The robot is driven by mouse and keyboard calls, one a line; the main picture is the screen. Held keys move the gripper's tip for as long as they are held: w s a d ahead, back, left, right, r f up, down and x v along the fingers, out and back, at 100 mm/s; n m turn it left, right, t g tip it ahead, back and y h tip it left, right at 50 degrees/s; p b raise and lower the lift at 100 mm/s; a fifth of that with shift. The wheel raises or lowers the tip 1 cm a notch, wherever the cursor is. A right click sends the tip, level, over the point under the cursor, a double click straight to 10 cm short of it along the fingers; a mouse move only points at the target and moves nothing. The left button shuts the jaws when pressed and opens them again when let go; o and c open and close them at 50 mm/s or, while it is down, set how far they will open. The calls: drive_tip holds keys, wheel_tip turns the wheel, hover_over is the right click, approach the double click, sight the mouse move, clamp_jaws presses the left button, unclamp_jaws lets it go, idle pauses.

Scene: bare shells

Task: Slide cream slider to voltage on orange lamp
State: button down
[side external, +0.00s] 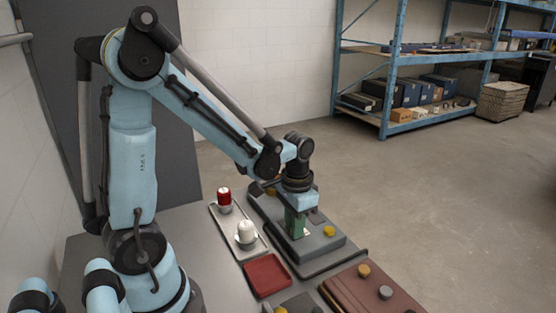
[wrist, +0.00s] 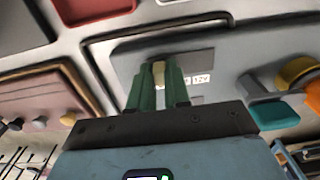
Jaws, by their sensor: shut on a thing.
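My gripper (side external: 297,234) reaches down onto a grey panel (side external: 322,246). In the wrist view, its green fingers (wrist: 159,84) are shut on the cream slider (wrist: 159,72), which shows between their tips. A pale label strip with a "12V" mark (wrist: 202,79) lies just right of the fingers; the rest of the strip is partly hidden by them. An orange part (wrist: 313,94), perhaps the orange lamp, is cut off at the right edge of the wrist view. In the side view the slider is hidden by my gripper.
A teal part (wrist: 268,113) is right of my fingers. A red tray (side external: 267,275), a light tray (side external: 223,222) with red and white items, and a brown panel (side external: 345,292) with knobs are nearby.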

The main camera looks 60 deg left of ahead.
drive_tip(key=shift+d, duration=0.3)
drive_tip(key=c, duration=1.1)
unclamp_jaws()
drive_tip(key=shift+a, duration=0.1)
drive_tip(key=shift+r, duration=0.1)
wheel_tip(320, 180, up, 12)
drive_tip(key=shift+s+d+f+t, duration=0.3)
drive_tip(key=shift+s+d+t, duration=0.1)
drive_tip(key=shift+d+t, duration=0.7)
drive_tip(key=shift+s+d+f+t, duration=0.4)
drive_tip(key=shift+d+t, duration=0.35)
drive_tip(key=shift+t, duration=0.55)
drive_tip(key=shift+s+d+f+t, duration=0.25)
drive_tip(key=shift+s+d+t, duration=0.15)
drive_tip(key=shift+d+t, duration=0.7)
